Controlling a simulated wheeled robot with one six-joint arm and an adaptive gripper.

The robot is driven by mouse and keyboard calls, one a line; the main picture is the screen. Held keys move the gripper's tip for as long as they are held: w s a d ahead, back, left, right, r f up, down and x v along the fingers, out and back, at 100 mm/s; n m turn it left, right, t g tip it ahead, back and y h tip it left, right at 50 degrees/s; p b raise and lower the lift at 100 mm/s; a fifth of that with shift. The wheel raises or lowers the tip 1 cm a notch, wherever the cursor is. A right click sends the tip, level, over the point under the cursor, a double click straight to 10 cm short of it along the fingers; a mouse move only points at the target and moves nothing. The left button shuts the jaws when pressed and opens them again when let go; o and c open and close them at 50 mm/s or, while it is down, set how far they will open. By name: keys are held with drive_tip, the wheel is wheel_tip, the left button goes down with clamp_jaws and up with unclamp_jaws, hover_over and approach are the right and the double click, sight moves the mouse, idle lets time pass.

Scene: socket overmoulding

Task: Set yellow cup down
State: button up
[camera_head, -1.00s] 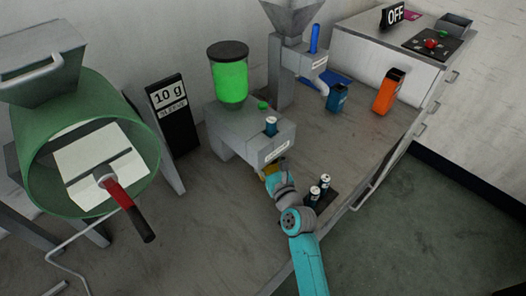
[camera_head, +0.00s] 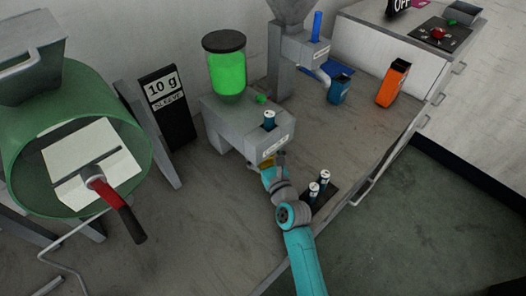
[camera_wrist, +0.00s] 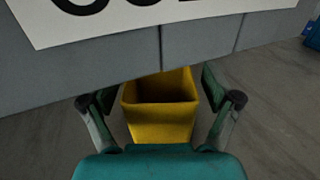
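The yellow cup (camera_wrist: 160,122) is upright with its open mouth showing, close in front of a grey box face with a white label, in the wrist view. In the head view only a small yellow patch of the cup (camera_head: 266,163) shows at the front of the grey dispenser (camera_head: 246,128). My gripper (camera_wrist: 160,96) has one finger on each side of the cup. A narrow gap shows between each finger and the cup wall, so it looks open around it. The cup's base is hidden behind my gripper.
Two small dark cylinders (camera_head: 318,186) stand on a dark pad right of my arm. A blue container (camera_head: 339,90) and an orange container (camera_head: 393,83) stand further back. A green drum (camera_head: 75,150) is at left. The bench between dispenser and orange container is mostly clear.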

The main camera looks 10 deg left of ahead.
drive_tip(key=shift+r, duration=0.15)
drive_tip(key=v, duration=1.2)
idle(0.4)
